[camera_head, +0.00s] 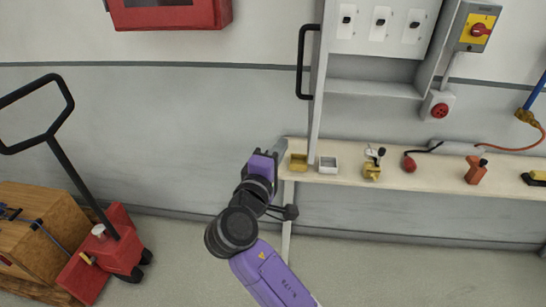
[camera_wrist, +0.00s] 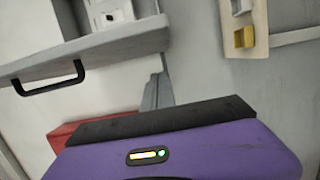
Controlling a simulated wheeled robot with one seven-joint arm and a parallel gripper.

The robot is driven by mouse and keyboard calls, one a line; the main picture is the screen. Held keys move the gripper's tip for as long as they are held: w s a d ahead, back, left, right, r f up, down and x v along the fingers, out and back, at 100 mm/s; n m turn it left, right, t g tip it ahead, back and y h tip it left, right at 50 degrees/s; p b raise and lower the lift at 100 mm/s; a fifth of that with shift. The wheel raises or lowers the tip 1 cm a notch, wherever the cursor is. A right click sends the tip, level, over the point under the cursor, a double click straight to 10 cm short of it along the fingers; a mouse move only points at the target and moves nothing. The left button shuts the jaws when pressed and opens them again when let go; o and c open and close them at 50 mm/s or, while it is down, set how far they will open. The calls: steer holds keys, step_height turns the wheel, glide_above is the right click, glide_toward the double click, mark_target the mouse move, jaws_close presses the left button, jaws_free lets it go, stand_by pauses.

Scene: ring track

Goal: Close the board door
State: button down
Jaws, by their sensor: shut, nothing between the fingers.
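The board door (camera_head: 317,100) stands open and is seen almost edge-on in the head view. Its black handle (camera_head: 303,62) is on its left face. The grey board (camera_head: 375,88) to its right is uncovered and shows white switch panels (camera_head: 381,20). In the wrist view the door (camera_wrist: 115,42) crosses the upper left, with its handle (camera_wrist: 50,80) along its edge. My gripper (camera_head: 280,150) is shut and empty, below and left of the door's lower end, and appears apart from it. Its grey fingers (camera_wrist: 156,92) also show in the wrist view, right of the handle.
A narrow shelf (camera_head: 440,175) runs below the board. It holds a yellow bin (camera_head: 298,162), a white bin (camera_head: 328,165) and several tools. A red box (camera_head: 170,12) hangs at upper left. A red pallet jack (camera_head: 120,240) stands at left.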

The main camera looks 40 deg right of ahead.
steer(key=d, duration=0.1)
steer(key=s+d+p, duration=0.1)
steer(key=s+d, duration=0.1)
steer(key=d, duration=0.1)
steer(key=shift+s+p, duration=0.25)
steer(key=shift+p, duration=0.05)
